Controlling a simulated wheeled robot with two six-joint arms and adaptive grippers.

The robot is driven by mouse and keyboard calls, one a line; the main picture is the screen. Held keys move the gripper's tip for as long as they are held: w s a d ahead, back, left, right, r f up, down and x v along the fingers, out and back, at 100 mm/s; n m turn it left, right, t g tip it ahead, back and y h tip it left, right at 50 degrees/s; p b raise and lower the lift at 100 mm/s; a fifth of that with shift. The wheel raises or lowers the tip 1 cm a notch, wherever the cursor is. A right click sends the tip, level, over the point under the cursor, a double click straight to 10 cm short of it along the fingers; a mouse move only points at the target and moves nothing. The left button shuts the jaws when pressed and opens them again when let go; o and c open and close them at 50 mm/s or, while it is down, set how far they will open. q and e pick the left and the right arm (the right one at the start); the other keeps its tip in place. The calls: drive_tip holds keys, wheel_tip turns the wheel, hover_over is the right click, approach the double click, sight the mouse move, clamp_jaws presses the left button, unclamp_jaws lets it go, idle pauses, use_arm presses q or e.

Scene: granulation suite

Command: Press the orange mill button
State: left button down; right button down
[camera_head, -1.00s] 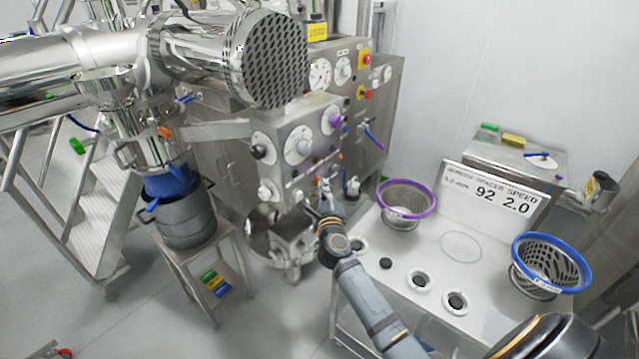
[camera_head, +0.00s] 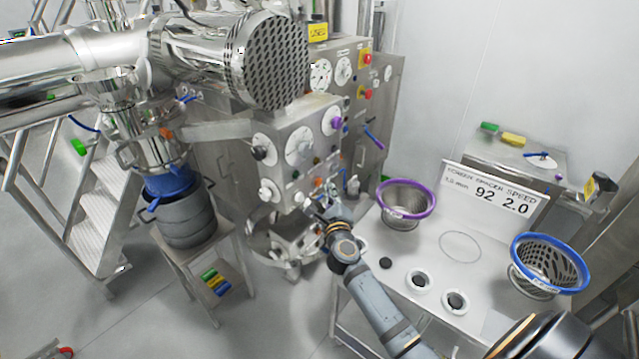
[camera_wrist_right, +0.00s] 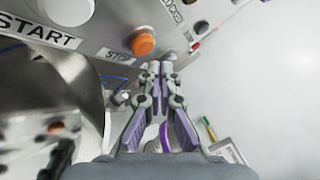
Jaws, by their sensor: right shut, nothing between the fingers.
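The orange button (camera_wrist_right: 143,44) is a round knob on the metal control panel, close to the STOP label (camera_wrist_right: 114,56) in the right wrist view. In the head view it is a small orange spot (camera_head: 318,182) low on the mill's panel (camera_head: 302,150). My right gripper (camera_head: 313,199) is shut and empty, in front of the panel's lower edge. In the right wrist view its closed fingertips (camera_wrist_right: 156,68) point at the panel just below and right of the button. I cannot tell whether they touch the panel. My left gripper is not in view.
A white table (camera_head: 445,270) with a purple-rimmed basket (camera_head: 405,204) and a blue-rimmed basket (camera_head: 550,266) stands at right. A steel pot (camera_head: 185,222) on a stand is at left.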

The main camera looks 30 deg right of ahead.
drive_tip(key=shift+s+d+p, duration=0.15)
drive_tip(key=shift+s+d, duration=0.15)
drive_tip(key=shift+s, duration=0.4)
drive_tip(key=shift+s+d+p, duration=0.1)
drive_tip(key=shift+s+d, duration=0.15)
drive_tip(key=shift+s, duration=0.45)
drive_tip(key=shift+s+d+p, duration=0.15)
drive_tip(key=shift+s+d, duration=0.15)
drive_tip(key=shift+s, duration=0.4)
